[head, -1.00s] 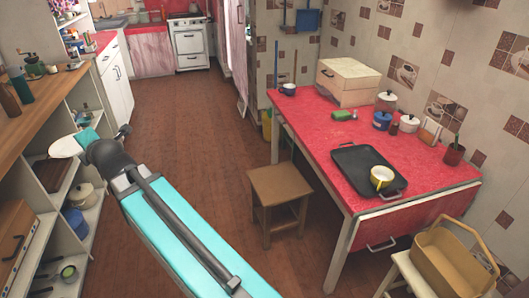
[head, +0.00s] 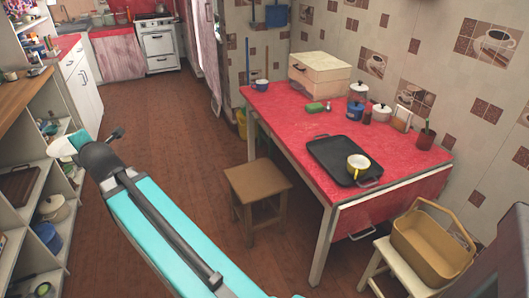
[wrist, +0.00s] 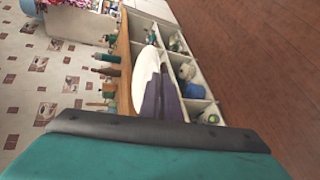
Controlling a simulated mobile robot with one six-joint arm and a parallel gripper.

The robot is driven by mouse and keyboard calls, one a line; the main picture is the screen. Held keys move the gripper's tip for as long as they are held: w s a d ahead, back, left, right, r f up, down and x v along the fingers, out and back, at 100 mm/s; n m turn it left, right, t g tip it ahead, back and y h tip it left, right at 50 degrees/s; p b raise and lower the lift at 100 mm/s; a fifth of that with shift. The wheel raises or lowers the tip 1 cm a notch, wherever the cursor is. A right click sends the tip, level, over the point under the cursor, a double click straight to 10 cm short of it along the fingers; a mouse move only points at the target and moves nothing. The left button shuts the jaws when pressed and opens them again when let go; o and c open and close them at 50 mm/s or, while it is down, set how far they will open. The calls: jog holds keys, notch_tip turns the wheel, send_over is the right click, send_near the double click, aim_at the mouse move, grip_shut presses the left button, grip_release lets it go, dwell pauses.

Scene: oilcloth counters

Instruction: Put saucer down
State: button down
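The saucer (head: 59,147) is white and shows near the left edge of the head view, at the far end of my arm. In the wrist view the saucer (wrist: 146,78) is seen tilted, as a narrow white oval. My gripper (wrist: 161,85) has its dark fingers close together at the saucer's edge and appears shut on it. In the head view my gripper (head: 76,140) is small and partly hidden by my wrist. The saucer is held up in the air, in front of the open shelf unit.
A shelf unit (head: 20,130) is left; open floor lies between.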

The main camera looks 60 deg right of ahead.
jog(key=s+d+f+m+g+h+b, duration=0.25)
jog(key=s+d, duration=0.35)
jog(key=d, duration=0.6)
jog(key=s+d+f+m+g+h+b, duration=0.2)
jog(key=s+d+f+m+h+b, duration=0.25)
jog(key=d, duration=0.65)
jog(key=s+d+f+m+g+h+b, duration=0.25)
jog(key=s+d, duration=0.35)
jog(key=d, duration=0.6)
jog(key=s+d+f+m+g+b, duration=0.1)
jog(key=s+d+m+g+b, duration=0.1)
jog(key=s+d, duration=0.4)
jog(key=s+d+f+m+g+b, duration=0.2)
jog(key=s+d+m+g, duration=0.3)
jog(key=s, duration=1.2)
jog(key=s+d+f+m+g+b, duration=0.2)
jog(key=s+d+m+g+b, duration=0.2)
jog(key=s, duration=0.8)
jog(key=d+h, duration=0.1)
jog(key=d, duration=0.1)
jog(key=shift+d, duration=0.4)
jog(key=shift+w+d+r+p, duration=0.15)
jog(key=shift+d+p, duration=0.1)
jog(key=shift+p, duration=0.75)
jog(key=d+p, duration=0.1)
jog(key=p, duration=0.3)
jog(key=shift+w, duration=0.1)
jog(key=d+p, duration=0.1)
jog(key=p, duration=0.7)
jog(key=shift+f, duration=0.2)
